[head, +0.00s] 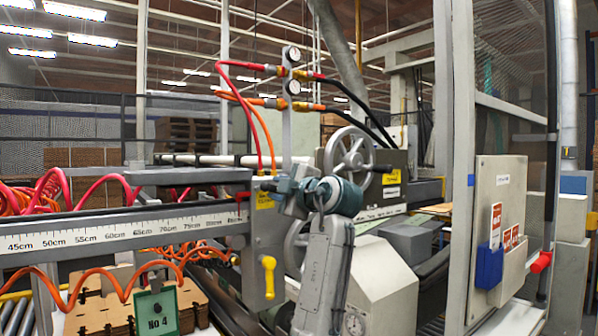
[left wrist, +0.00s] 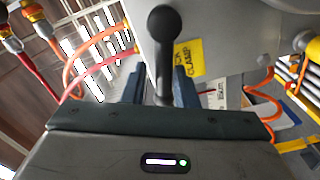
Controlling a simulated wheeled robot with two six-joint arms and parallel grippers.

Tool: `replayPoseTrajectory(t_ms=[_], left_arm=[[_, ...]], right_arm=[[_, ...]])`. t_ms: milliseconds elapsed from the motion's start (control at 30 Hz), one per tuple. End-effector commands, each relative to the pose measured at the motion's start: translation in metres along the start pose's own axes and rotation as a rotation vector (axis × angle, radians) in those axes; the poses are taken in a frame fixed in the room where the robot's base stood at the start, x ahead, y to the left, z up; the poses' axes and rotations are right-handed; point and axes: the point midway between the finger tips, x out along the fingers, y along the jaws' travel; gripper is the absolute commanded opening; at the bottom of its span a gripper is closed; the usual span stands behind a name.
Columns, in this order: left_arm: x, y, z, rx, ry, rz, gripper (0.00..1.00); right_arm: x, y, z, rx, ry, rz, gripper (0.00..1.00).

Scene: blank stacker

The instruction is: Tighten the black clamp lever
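The black clamp lever (left wrist: 164,50) shows in the left wrist view as a dark shaft with a round knob at the top. A yellow label (left wrist: 188,58) with partly hidden lettering ending in "CLAMP" is on the grey plate beside it. My left gripper (left wrist: 160,86) is open, with one blue-grey finger on each side of the lever's shaft and visible gaps between. In the head view, my left gripper (head: 272,184) is at the top of the grey upright plate (head: 266,240), by the yellow label; the lever is hard to make out there. My right gripper is not in view.
A yellow-knobbed lever (head: 268,268) is lower on the same plate. A spoked handwheel (head: 350,153) stands behind my arm. A ruler rail (head: 120,232) and coiled orange hoses (head: 125,280) are on the left. A grey control box (head: 500,225) stands at the right.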

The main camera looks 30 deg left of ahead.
Motion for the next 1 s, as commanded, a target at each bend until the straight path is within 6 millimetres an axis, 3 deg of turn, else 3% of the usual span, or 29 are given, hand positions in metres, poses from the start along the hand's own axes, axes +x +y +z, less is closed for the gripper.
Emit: replayPoseTrajectory(t_ms=[33,767,1000], left_arm=[[0.0,0.007,-0.002,0.025,0.0,0.001,0.25],[0.0,0.023,0.002,0.368,0.0,0.001,0.25],[0.0,0.033,0.007,0.577,-0.001,0.001,0.25]], right_arm=[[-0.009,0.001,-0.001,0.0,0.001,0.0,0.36],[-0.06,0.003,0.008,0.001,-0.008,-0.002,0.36],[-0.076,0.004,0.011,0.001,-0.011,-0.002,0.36]])
